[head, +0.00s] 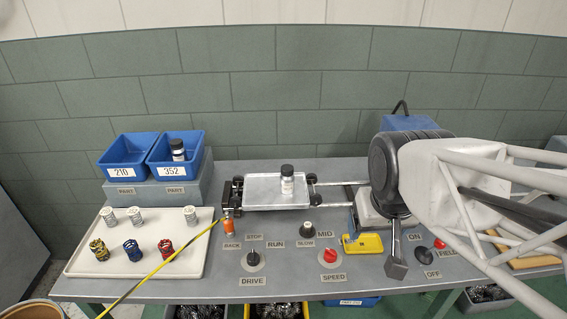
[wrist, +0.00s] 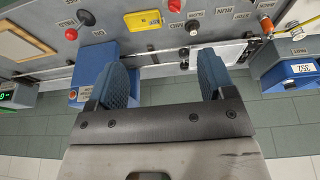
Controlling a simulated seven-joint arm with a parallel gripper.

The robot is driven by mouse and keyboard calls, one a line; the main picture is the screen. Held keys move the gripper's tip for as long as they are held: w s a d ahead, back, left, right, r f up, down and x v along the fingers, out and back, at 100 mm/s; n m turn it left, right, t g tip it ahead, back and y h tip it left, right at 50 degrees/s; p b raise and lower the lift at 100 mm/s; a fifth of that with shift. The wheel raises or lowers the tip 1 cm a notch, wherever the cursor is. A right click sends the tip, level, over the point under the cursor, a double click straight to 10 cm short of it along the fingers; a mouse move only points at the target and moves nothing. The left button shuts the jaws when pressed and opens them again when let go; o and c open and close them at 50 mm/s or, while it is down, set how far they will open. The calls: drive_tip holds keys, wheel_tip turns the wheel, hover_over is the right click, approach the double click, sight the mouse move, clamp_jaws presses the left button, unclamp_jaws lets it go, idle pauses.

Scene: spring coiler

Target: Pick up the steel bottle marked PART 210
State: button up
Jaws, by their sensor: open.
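A small bottle with a black cap and pale label (head: 287,181) stands upright on the flat metal tray (head: 262,201) mid-bench in the head view. A second black-capped bottle (head: 177,150) stands in the blue bin marked 352 (head: 158,172). Their label text is too small to read, so I cannot tell which is PART 210. My gripper (wrist: 158,80) shows two blue fingers, spread apart with nothing between them. It is above the bench, to the right of the tray in the head view. The fingers hide part of the tray (wrist: 232,55) in the wrist view.
A blue bin marked 210 (head: 124,168) looks empty. A white tray (head: 80,262) with several springs lies at left. Control knobs, a yellow device (head: 362,244) and a diagonal yellow strip (head: 160,266) occupy the front. A blue box (wrist: 97,68) stands close to my fingers.

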drive_tip(key=w+a+f+n+t, duration=0.1)
drive_tip(key=w+a+f+t, duration=0.15)
drive_tip(key=w, duration=0.75)
drive_tip(key=w+a+f+t, duration=0.1)
drive_tip(key=w+f+t, duration=0.15)
drive_tip(key=w, duration=0.75)
drive_tip(key=n+t+y, duration=0.2)
drive_tip(key=t+y, duration=0.2)
approach(289, 172)
drive_tip(key=w+f, duration=0.1)
drive_tip(key=w, duration=0.2)
drive_tip(key=shift+w+a+f+t, duration=0.35)
drive_tip(key=shift+a+f, duration=0.1)
drive_tip(key=shift+a, duration=0.2)
drive_tip(key=shift+w, duration=0.1)
drive_tip(key=shift+x, duration=1.2)
drive_tip(key=shift+x, duration=2.6)
drive_tip(key=shift+d+f, duration=0.1)
drive_tip(key=shift+c, duration=0.2)
